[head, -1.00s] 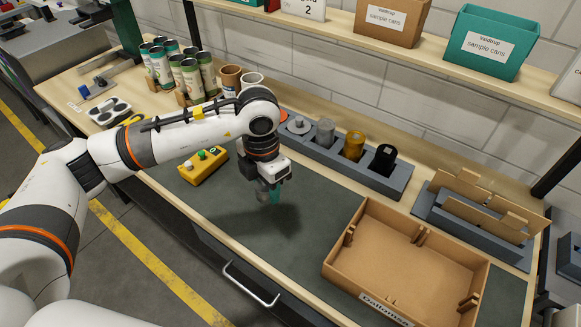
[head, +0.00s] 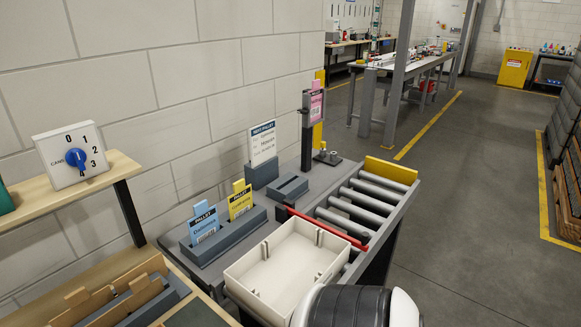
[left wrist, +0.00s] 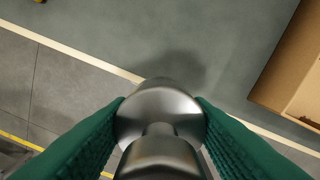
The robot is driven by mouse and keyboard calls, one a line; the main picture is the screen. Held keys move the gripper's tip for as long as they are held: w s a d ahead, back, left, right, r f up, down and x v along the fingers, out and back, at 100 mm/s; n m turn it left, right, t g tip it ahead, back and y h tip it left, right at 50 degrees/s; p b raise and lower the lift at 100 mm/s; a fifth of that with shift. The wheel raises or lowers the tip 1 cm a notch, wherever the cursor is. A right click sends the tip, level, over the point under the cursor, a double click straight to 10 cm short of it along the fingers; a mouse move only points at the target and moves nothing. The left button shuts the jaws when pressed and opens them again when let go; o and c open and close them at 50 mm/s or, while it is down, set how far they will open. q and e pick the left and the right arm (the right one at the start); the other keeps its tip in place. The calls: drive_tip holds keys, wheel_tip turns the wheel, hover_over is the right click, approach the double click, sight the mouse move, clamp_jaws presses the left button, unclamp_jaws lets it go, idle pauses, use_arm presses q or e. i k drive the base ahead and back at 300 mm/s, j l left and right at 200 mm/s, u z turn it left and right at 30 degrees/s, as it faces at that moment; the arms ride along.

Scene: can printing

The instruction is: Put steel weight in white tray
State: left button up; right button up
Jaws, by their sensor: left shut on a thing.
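The steel weight (left wrist: 160,158) is a shiny rounded metal piece with a narrower neck, seen close up in the left wrist view. My left gripper (left wrist: 160,118) has its green ribbed fingers on both sides of the weight, shut on it and holding it above the dark green mat. The white tray (head: 262,288) is an empty cream-white bin in the lower middle of the head view, beside the roller conveyor. My left gripper is outside the head view. My right gripper is in no view.
A grey holder with blue and yellow pallet cards (head: 225,237) stands behind the tray. A red bar (head: 326,228) and rollers (head: 362,208) lie beyond it. A dial box (head: 72,157) sits on the shelf at left. In the left wrist view, a cardboard box (left wrist: 290,75) is at right.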

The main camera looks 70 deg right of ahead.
sight(290, 274)
drive_tip(key=z, duration=1.6)
drive_tip(key=i+l+z, duration=0.15)
drive_tip(key=z, duration=0.2)
drive_tip(key=i+l+z, duration=0.2)
drive_tip(key=z, duration=0.15)
drive_tip(key=i+l+z, duration=0.2)
drive_tip(key=z, duration=0.15)
drive_tip(key=l, duration=0.1)
